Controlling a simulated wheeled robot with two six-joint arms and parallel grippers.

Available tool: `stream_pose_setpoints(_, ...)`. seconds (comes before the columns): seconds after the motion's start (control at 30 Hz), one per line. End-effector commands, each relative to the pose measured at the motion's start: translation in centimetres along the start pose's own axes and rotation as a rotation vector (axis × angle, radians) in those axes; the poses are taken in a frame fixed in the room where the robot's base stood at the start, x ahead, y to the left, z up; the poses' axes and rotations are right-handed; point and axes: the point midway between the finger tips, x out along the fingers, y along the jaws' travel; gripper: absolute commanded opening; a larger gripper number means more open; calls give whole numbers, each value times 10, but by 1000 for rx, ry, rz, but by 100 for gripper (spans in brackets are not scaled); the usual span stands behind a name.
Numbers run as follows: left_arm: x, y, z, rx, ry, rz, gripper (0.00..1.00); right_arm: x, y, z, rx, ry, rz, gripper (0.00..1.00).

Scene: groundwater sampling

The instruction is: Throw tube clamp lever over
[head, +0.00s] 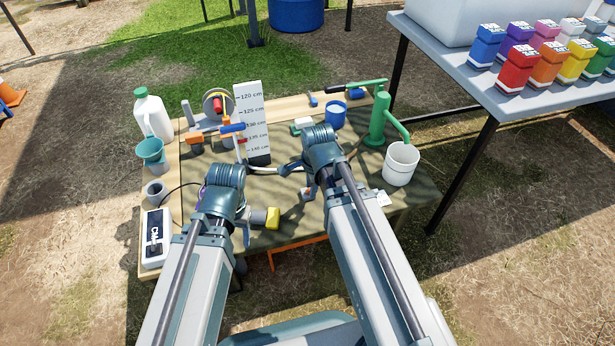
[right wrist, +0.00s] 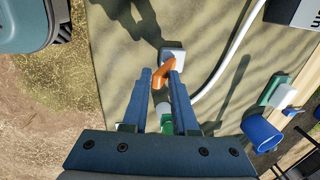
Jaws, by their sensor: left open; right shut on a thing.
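The clamp's orange lever (right wrist: 164,76) is between the two blue fingers of my right gripper (right wrist: 168,72) in the right wrist view. It joins a small pale block (right wrist: 174,54) just past the fingertips. In the head view the orange lever (head: 305,190) is a small patch below the right wrist, and the right gripper (head: 311,184) is shut on it. A white tube (right wrist: 225,65) curves beside the clamp. My left gripper (head: 245,224) is open, low over the front left of the mat; its fingers are partly hidden by its wrist.
A yellow block (head: 273,218) and grey cylinder (head: 259,217) are beside the left gripper. The ruler board (head: 251,118) and reel (head: 217,103) stand behind. A green pump (head: 378,122), white bucket (head: 401,164) and blue cup (head: 335,115) are right and behind.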

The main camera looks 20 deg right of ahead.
Motion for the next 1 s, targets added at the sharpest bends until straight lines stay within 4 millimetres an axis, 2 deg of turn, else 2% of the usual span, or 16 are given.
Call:
stream_pose_setpoints(0.03, 2, 0, 0, 0, 0, 0, 57, 0, 6, 0, 0, 0, -4, 0)
stream_pose_setpoints(0.37, 2, 0, 0, 0, 0, 0, 57, 0, 6, 0, 0, 0, -13, 0)
stream_pose_setpoints(0.57, 12, 1, -1, 0, 0, 0, 57, 5, 19, 0, 0, 0, -60, 0)
stream_pose_setpoints(1.0, 13, 1, -1, 0, 0, 0, 57, 6, 19, 0, 0, 0, -80, 0)
